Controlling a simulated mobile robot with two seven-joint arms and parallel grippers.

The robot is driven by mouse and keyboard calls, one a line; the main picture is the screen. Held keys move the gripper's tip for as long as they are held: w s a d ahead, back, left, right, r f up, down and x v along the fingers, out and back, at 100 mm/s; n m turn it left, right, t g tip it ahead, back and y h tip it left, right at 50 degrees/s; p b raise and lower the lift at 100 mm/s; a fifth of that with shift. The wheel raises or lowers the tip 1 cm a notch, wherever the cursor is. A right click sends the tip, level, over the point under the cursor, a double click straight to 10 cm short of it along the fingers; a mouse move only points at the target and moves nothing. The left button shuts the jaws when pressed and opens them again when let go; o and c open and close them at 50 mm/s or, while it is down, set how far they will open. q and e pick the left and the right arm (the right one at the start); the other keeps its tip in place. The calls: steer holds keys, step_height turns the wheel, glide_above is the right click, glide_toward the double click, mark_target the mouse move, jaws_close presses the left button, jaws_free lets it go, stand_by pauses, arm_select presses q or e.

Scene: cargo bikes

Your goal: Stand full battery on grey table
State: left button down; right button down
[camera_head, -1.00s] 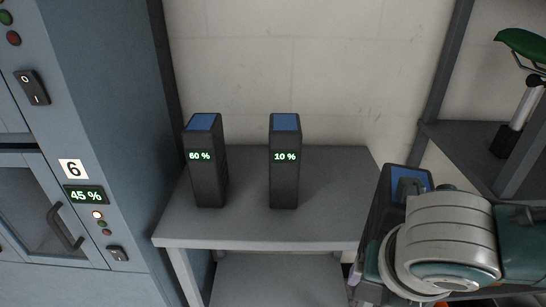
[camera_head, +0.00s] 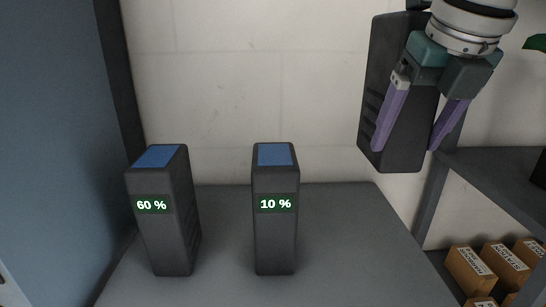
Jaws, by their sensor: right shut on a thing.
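My right gripper (camera_head: 420,122) is shut on a dark battery (camera_head: 384,85) and holds it in the air above the right back part of the grey table (camera_head: 345,235). The purple fingers lie against the battery; no charge display shows on it from here. Two other dark batteries with blue tops stand upright on the table. The left one (camera_head: 166,240) reads 60 %, the middle one (camera_head: 275,235) reads 10 %. My left gripper is not in view.
The table's right half, right of the 10 % battery, is bare. A blue-grey cabinet (camera_head: 50,120) stands at the left. A dark shelf (camera_head: 500,175) is at the right, with several small labelled boxes (camera_head: 470,270) lower down. A pale wall (camera_head: 240,80) is behind.

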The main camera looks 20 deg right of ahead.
steer(key=shift+f+b, duration=1.85)
steer(key=shift+f, duration=7.3)
